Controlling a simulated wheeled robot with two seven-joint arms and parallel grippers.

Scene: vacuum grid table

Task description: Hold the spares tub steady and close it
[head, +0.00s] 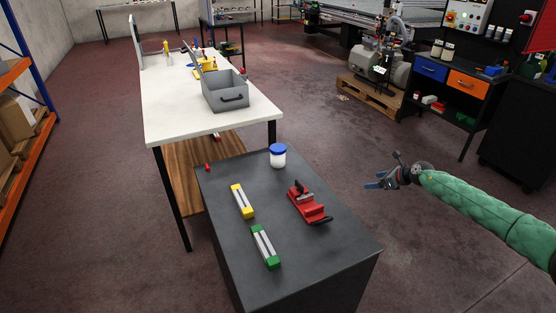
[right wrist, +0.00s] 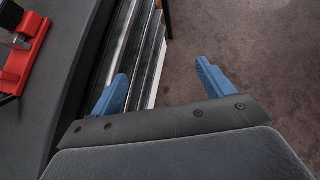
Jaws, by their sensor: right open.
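A grey open-topped box with a dark front handle (head: 224,98) stands on the white table, and a thin grey panel (head: 191,55) rises at its back left; I take this box as the spares tub. I cannot tell whether the panel is its raised lid. A small white jar with a shut blue lid (head: 278,157) stands on the dark cabinet. My right gripper (head: 370,182) is open and empty, right of the cabinet, well apart from both. Its two blue fingers show in the right wrist view (right wrist: 162,72). My left gripper is not in view.
The dark cabinet top (head: 222,222) holds a red clamp-like tool (head: 309,205), a yellow-ended bar (head: 242,201) and a green-ended bar (head: 265,247). The white table (head: 160,115) adjoins it behind. Open floor lies right of the cabinet. A pump (head: 380,65) sits on a pallet farther back.

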